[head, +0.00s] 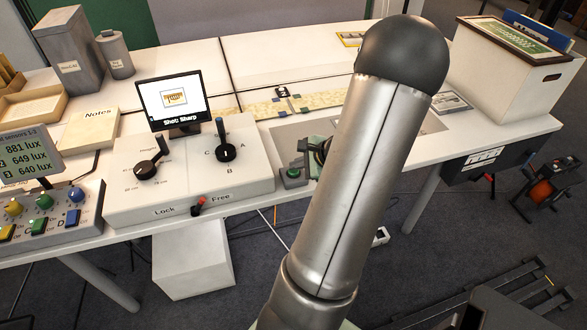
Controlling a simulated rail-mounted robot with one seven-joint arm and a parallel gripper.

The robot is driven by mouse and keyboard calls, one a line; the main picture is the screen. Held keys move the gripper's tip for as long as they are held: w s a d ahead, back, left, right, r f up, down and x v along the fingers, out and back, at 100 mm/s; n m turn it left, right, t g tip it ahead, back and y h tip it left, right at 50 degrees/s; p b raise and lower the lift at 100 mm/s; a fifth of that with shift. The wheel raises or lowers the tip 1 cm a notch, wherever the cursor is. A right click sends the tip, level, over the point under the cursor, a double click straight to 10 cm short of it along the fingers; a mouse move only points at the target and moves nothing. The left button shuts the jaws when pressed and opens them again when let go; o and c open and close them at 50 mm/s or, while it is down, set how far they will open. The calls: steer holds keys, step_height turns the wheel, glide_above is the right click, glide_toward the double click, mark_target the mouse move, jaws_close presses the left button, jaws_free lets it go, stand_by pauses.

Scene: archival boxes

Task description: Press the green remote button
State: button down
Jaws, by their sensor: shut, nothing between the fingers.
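My gripper (303,163) shows only in part, as dark pieces just right of and above the button; my arm hides the rest. Its fingers are shut and hold nothing. I cannot tell whether it touches the button.
The white console (120,207) carries a monitor (172,100), two black knobs and a red-tipped lever. A sensor box (60,222) with coloured knobs and buttons stands left. A white archival box (500,80) stands right. A grey mat (285,131) lies behind the button.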

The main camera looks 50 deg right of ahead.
mark_target(297, 171)
steer(key=shift+r+p, duration=0.35)
steer(key=shift+r, duration=0.5)
steer(key=shift+r+p, duration=1.75)
steer(key=shift+r, duration=0.75)
